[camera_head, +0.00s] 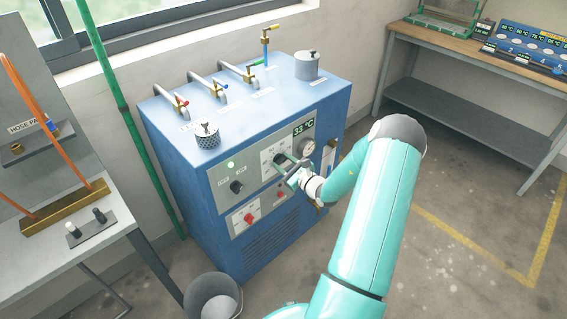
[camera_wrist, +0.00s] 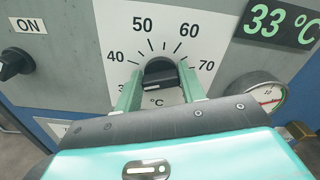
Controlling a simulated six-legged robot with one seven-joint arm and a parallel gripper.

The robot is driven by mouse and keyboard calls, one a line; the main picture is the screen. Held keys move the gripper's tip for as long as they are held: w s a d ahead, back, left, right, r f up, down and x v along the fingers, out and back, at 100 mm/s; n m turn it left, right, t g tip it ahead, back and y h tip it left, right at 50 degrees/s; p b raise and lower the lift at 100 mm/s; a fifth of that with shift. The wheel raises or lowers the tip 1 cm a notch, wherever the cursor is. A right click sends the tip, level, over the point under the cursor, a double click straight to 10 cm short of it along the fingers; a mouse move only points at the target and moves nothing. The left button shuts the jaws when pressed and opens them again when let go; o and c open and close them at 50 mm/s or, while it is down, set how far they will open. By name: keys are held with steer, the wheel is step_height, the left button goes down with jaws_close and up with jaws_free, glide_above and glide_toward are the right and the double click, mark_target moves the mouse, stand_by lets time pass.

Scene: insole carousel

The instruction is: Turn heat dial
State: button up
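The heat dial (camera_wrist: 160,74) is a black knob at the centre of a white temperature scale (camera_wrist: 112,22); the figures 40, 50, 60 and 70 are readable, and the lower left figure is partly covered. My gripper (camera_wrist: 160,82) is open, with one green finger on each side of the dial. A small gap seems to show beside the knob; contact is not clear. The dial's pointer direction is hard to read. A green display (camera_wrist: 280,24) reads 33 °C. In the head view my gripper (camera_head: 290,172) is at the front of the blue machine (camera_head: 180,190) and hides most of the dial.
A black ON switch (camera_wrist: 14,64) is left of the dial, and a round gauge (camera_wrist: 262,97) is to its right. A red switch (camera_head: 249,218) is lower on the panel. A grey bucket (camera_head: 212,296) stands on the floor in front. Workbenches stand left and right.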

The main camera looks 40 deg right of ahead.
steer(key=shift+m, duration=0.3)
steer(key=shift+c, duration=0.4)
steer(key=m, duration=0.5)
steer(key=shift+d, duration=0.15)
steer(key=m, duration=0.6)
steer(key=shift+d+f, duration=0.1)
steer(key=o, duration=1)
steer(key=shift+s, duration=0.15)
steer(key=s, duration=1.3)
steer(key=shift+s+d, duration=0.2)
steer(key=shift+s, duration=0.1)
